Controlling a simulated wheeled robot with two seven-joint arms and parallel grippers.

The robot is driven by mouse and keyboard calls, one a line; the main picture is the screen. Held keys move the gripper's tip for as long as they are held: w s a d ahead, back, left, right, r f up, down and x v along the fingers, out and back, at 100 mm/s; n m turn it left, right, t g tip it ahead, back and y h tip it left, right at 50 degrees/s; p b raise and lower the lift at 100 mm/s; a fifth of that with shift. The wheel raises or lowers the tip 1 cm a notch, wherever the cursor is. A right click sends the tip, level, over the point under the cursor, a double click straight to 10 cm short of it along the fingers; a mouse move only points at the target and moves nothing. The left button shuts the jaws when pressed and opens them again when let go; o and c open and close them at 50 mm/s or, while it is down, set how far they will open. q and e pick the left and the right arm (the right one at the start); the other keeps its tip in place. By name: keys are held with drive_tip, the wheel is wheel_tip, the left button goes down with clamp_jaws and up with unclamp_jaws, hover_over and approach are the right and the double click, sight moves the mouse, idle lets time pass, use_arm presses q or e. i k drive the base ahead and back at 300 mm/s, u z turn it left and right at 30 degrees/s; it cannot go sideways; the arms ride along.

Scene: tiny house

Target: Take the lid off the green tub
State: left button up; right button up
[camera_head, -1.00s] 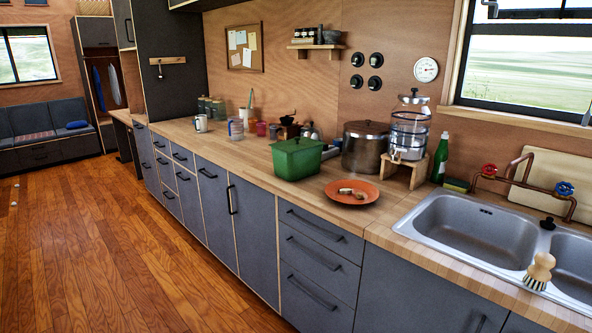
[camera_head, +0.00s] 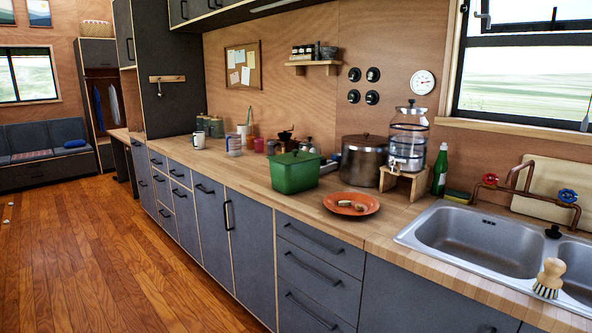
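The green tub (camera_head: 292,177) stands on the wooden counter, left of the orange plate and in front of the large metal pot. Neither of my grippers shows in the head view.
An orange plate (camera_head: 351,203) with small pale brown pieces lies right of the tub. A lidded metal pot (camera_head: 364,160) and a glass dispenser (camera_head: 407,140) on a wooden stand are behind. The sink (camera_head: 480,237) is at right.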

sight(295, 157)
drive_tip(key=u, duration=1.05)
drive_tip(key=k, duration=1.3)
drive_tip(key=u, duration=0.95)
drive_tip(key=i, duration=1.25)
drive_tip(key=z, duration=0.5)
drive_tip(key=i, duration=1.9)
drive_tip(key=z, duration=1.75)
drive_tip(key=i, duration=1)
drive_tip(key=z, duration=1.05)
